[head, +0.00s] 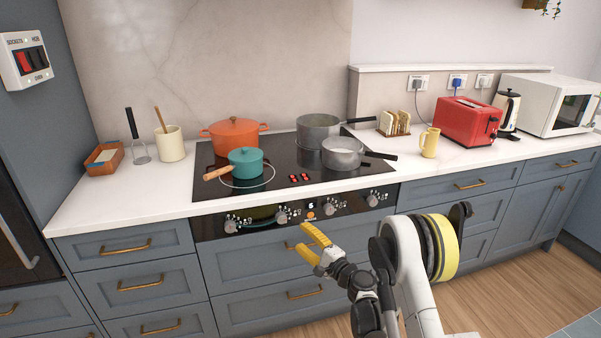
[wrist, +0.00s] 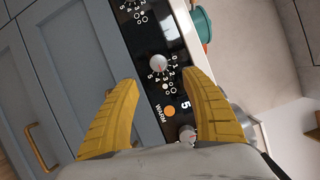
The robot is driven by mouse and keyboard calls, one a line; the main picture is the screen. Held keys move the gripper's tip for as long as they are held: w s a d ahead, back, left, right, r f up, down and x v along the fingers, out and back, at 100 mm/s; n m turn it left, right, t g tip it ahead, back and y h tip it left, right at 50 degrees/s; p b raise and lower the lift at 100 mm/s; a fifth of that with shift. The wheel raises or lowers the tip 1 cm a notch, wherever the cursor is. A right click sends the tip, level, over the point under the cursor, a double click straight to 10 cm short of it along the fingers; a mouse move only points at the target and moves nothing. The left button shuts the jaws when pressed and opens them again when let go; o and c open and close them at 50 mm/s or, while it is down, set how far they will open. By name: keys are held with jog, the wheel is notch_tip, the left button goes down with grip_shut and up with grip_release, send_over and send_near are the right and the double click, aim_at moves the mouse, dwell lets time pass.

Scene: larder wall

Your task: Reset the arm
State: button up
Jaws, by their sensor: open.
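My gripper (head: 311,248) has yellow fingers and is open and empty. In the head view it is in front of the drawers below the cooker's control panel (head: 265,219), near the middle of the counter front. In the wrist view the two fingers (wrist: 160,100) are spread apart, with the control panel, a knob (wrist: 159,64) and an orange button (wrist: 169,111) beyond them. I cannot tell the exact gap between the fingers and the panel. My arm reaches in from the lower right of the head view.
An orange pot (head: 233,134), a teal pan (head: 246,163) and two grey pans (head: 318,130) stand on the black hob (head: 300,163). A yellow mug (head: 429,143), a red toaster (head: 467,122) and a microwave (head: 545,105) stand right. The wooden floor (head: 510,292) is clear at lower right.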

notch_tip(320, 180, up, 11)
jog(key=s+n+g+h, duration=0.1)
jog(key=s+n+g, duration=0.1)
jog(key=s+n, duration=0.15)
jog(key=s+d+r+n+g+h, duration=0.3)
jog(key=s+r+n, duration=0.1)
jog(key=s+r, duration=0.5)
jog(key=s+d+n+h, duration=0.1)
jog(key=s+d+h, duration=0.1)
jog(key=s+d, duration=0.3)
jog(key=s+d+f+n+g+h, duration=0.1)
jog(key=s+d, duration=0.3)
jog(key=s, duration=1)
jog(key=s+d+n+g+h, duration=0.1)
jog(key=s+d+n+h, duration=0.2)
jog(key=s, duration=0.7)
jog(key=d+h, duration=0.1)
jog(key=d, duration=0.1)
jog(key=shift+d+f, duration=0.3)
jog(key=shift+d, duration=0.05)
